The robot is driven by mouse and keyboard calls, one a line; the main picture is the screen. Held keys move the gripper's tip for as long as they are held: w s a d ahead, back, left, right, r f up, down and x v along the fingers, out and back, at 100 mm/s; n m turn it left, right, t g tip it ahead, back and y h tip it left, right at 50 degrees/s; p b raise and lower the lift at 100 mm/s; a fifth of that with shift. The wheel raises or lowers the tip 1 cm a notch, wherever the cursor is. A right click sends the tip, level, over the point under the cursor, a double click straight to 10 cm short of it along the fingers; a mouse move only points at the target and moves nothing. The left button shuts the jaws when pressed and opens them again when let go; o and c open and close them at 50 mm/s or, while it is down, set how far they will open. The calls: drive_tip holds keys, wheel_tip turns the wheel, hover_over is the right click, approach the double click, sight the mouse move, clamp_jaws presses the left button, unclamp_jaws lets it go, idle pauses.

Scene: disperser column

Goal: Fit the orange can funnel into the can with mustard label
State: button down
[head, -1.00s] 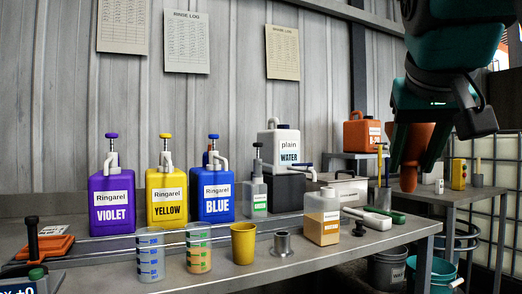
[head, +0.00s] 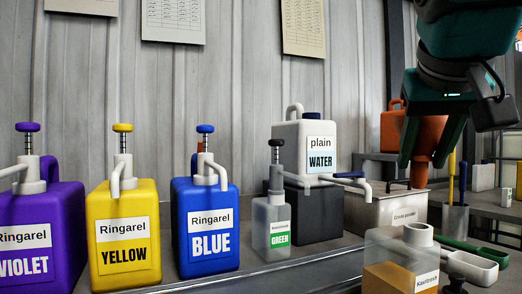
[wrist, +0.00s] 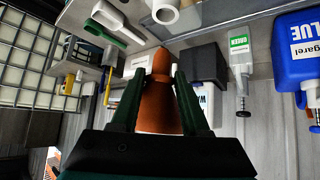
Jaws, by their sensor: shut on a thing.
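My gripper (head: 427,152) is at the upper right of the head view, shut on the orange can funnel (head: 424,140). The funnel hangs with its narrow spout down, above the bench's right part. The wrist view also shows the funnel (wrist: 158,105) between the two dark green fingers (wrist: 160,82). I cannot pick out a can with a mustard label for certain. A clear square bottle with amber contents (head: 388,276) stands at the lower right, below the funnel and to its left.
Violet (head: 45,215), yellow (head: 122,260) and blue (head: 203,250) pump cans stand in a row. A green-labelled bottle (head: 268,215) and a white water can (head: 290,135) stand beside them. A grey box (head: 375,205), scoops (head: 470,266) and an orange can (head: 391,125) are at the right.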

drive_tip(key=shift+w, duration=0.2)
drive_tip(key=shift+s, duration=0.1)
drive_tip(key=shift+s, duration=0.1)
drive_tip(key=shift+s+a+f, duration=0.1)
drive_tip(key=shift+s+f, duration=0.05)
drive_tip(key=shift+s, duration=0.1)
drive_tip(key=shift+f+b, duration=1.6)
drive_tip(key=shift+f, duration=0.7)
drive_tip(key=shift+f+b, duration=0.85)
drive_tip(key=shift+f, duration=0.65)
drive_tip(key=shift+f, duration=0.25)
